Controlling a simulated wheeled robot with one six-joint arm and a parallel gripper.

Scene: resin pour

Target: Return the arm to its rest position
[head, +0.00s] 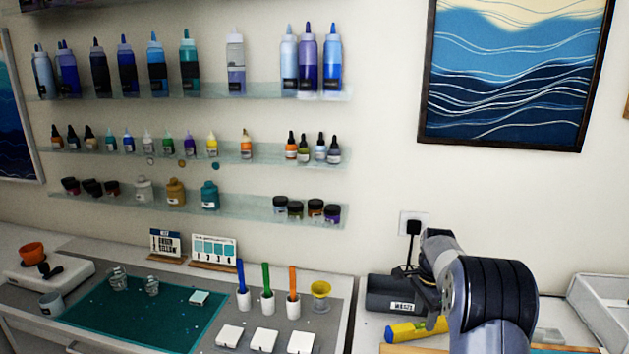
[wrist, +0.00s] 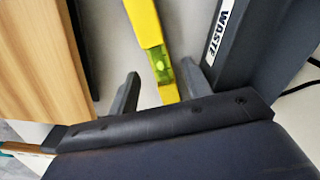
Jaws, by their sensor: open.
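My gripper (wrist: 160,70) is open, with its two dark fingers apart in the wrist view. A yellow spirit level (wrist: 146,22) with a greenish vial lies below, in line with the gap between the fingers. Nothing is visibly held. In the head view my arm is at the lower right, over the side counter, and the gripper is mostly hidden by my own arm links. The level (head: 415,329), with a blue end, lies just left of my arm there.
A dark bin labelled WASTE (head: 390,297) stands beside the level, close to my arm; it is right of the fingers in the wrist view (wrist: 240,65). A wooden board (wrist: 40,60) is at left. A white tray (head: 600,310) is at far right. Bottle shelves (head: 220,90) line the wall.

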